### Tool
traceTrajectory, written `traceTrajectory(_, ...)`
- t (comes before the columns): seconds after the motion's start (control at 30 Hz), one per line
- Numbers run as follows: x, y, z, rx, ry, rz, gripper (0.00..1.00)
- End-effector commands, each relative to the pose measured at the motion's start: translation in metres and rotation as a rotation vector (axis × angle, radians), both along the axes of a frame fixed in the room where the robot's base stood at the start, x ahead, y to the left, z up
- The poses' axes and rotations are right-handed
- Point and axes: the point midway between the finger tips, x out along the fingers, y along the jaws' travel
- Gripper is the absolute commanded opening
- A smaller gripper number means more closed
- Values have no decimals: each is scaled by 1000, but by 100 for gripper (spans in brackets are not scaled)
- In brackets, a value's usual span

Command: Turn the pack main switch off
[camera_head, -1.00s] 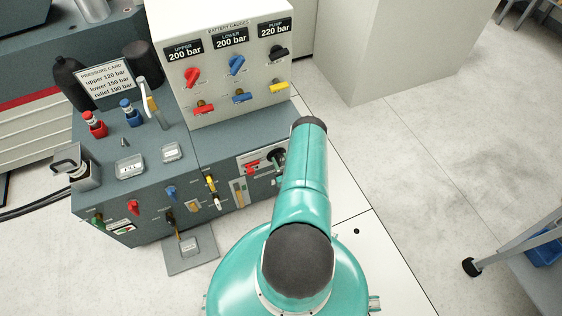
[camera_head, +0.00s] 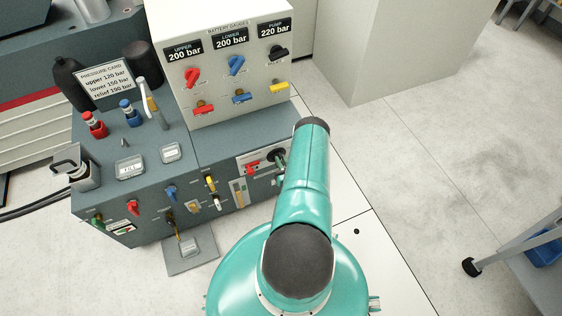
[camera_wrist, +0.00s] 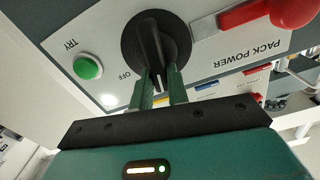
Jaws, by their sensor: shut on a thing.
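The pack main switch is a black round rotary knob (camera_wrist: 150,38) on a white panel in the wrist view, with a raised ridge and a pale pointer line. The ridge points toward the bottom of the picture, to the right of the OFF mark (camera_wrist: 126,76). My gripper (camera_wrist: 160,80) has its two green fingers on either side of the ridge and is shut on it. The fingers hide part of the ridge and the panel below. In the head view the switch (camera_head: 274,155) shows beside my arm, with the fingers partly seen at it.
A green TRY button (camera_wrist: 88,67) is left of the knob in the wrist view. A red handle (camera_wrist: 262,15) is to its right, by the PACK POWER label (camera_wrist: 252,50). In the head view, the gauge box (camera_head: 226,75) rises behind the switch and several coloured valves line the front.

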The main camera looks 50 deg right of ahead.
Motion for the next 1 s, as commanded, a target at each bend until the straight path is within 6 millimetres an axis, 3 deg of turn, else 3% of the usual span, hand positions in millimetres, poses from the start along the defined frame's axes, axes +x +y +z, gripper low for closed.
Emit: traceTrajectory(1.0, -9, -11, -13, 821, -482, -1, 0)
